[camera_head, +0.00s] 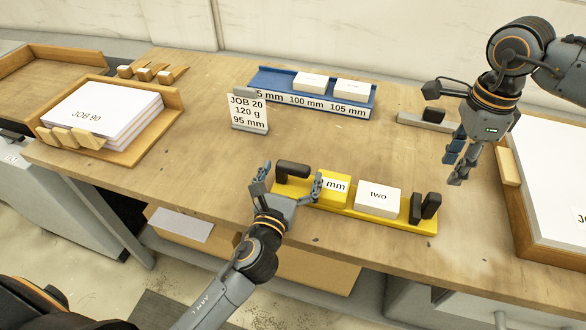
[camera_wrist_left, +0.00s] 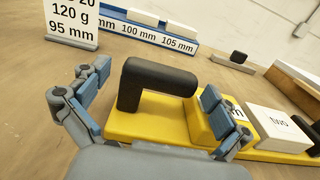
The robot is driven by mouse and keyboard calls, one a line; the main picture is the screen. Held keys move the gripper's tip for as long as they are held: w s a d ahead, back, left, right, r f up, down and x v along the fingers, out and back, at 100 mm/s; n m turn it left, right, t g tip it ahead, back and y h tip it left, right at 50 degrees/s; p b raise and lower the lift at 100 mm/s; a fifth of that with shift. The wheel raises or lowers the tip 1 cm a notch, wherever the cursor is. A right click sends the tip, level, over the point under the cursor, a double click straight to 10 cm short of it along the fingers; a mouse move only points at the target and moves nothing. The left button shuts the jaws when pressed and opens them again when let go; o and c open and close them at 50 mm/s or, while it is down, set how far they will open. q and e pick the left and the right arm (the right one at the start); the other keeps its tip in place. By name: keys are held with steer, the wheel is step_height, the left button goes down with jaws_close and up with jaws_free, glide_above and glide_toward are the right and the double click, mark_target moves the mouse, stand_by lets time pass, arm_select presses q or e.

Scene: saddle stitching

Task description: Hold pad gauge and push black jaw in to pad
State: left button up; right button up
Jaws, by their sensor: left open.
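The yellow pad gauge (camera_head: 325,208) lies near the table's front edge. A black handle (camera_head: 293,169) stands at its left end, beside a raised yellow block (camera_head: 334,185) with a partly hidden mm label. A white pad marked "two" (camera_head: 377,199) sits further right. Two black upright pieces (camera_head: 424,208) stand at the right end, apart from the pad. My left gripper (camera_head: 290,184) is open at the left end; in the left wrist view the black handle (camera_wrist_left: 160,76) shows between its fingers. My right gripper (camera_head: 455,163) hangs beyond the gauge's right end, its finger gap unclear.
A blue rack (camera_head: 270,85) with white pads stands at the back, with a job card (camera_head: 248,112) in front. Paper trays stand left (camera_head: 165,125) and right (camera_head: 520,205). A grey piece with a black block (camera_head: 432,116) lies behind my right gripper. The table's middle is clear.

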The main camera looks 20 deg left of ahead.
arm_select(q)
steer(key=shift+w, duration=0.4)
steer(key=shift+c, duration=0.4)
steer(key=c, duration=1.5)
steer(key=shift+c, duration=0.9)
arm_select(e)
steer(key=shift+c, duration=0.6)
jaws_close()
steer(key=shift+s+a+f+y, duration=0.1)
steer(key=shift+f+y, duration=0.4)
steer(key=shift+y, duration=0.3)
steer(key=shift+d+f+g+y, duration=0.25)
steer(key=shift+d+g+y, duration=0.05)
steer(key=shift+y, duration=0.2)
steer(key=d+f+m+y, duration=0.2)
steer(key=d+y, duration=0.1)
steer(key=d, duration=0.5)
steer(key=x, duration=0.3)
steer(key=d+x, duration=0.1)
steer(key=x, duration=0.1)
steer(key=f+x, duration=0.1)
steer(key=x, duration=0.2)
steer(key=shift+w+d+f, duration=0.15)
steer(key=shift+w+f, duration=0.1)
steer(key=shift+w, duration=0.05)
